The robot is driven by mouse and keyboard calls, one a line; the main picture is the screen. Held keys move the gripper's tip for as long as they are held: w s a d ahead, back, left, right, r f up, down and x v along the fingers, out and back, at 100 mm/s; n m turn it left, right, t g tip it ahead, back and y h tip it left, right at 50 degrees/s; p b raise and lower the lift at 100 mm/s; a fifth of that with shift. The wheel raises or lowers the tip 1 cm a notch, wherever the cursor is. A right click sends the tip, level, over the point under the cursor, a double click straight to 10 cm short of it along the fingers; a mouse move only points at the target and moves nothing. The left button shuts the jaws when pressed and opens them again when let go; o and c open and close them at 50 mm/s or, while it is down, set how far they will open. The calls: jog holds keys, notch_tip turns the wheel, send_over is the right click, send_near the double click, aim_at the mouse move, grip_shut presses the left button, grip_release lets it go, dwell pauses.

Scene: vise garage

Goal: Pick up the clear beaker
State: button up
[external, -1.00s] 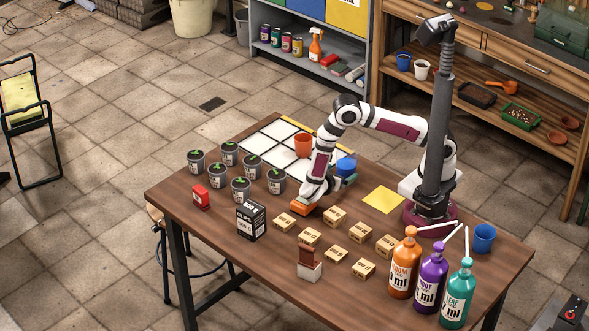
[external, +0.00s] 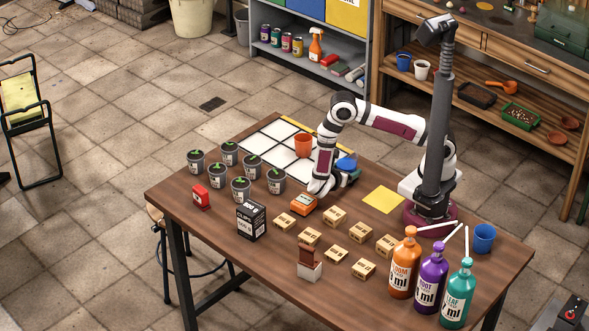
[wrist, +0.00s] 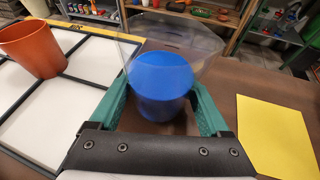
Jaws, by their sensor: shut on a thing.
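The clear beaker (wrist: 185,40) is see-through, with a wide mouth and blue contents in its lower part. In the wrist view it stands between the two green fingers of my gripper (wrist: 160,105), which touch its sides; they are shut on it. In the external view the beaker shows mostly as a blue patch (external: 346,164) behind my wrist, beside the white tile tray. My gripper (external: 347,179) is partly hidden there by my own arm. I cannot tell whether the beaker's base touches the table.
An orange pot (external: 303,145) stands on the tray (external: 262,142) to the left. A yellow sheet (external: 383,199) lies to the right. An orange box (external: 303,204) is just in front of my wrist. Seedling pots (external: 241,189), small cartons (external: 335,216) and tall bottles (external: 431,280) crowd the table.

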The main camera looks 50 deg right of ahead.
aim_at(351, 156)
jog(key=shift+c, duration=0.6)
jog(key=shift+r, duration=0.1)
jog(key=shift+r, duration=0.8)
jog(key=r, duration=0.2)
jog(key=shift+s+d+r, duration=0.15)
jog(key=shift+d+r, duration=0.1)
jog(key=shift+r, duration=0.1)
jog(key=s+d+r, duration=0.5)
jog(key=d+r, duration=0.1)
jog(key=d, duration=0.3)
jog(key=shift+d+r, duration=0.25)
jog(key=shift+d, duration=0.15)
jog(key=shift+s, duration=0.1)
jog(key=shift+r, duration=0.15)
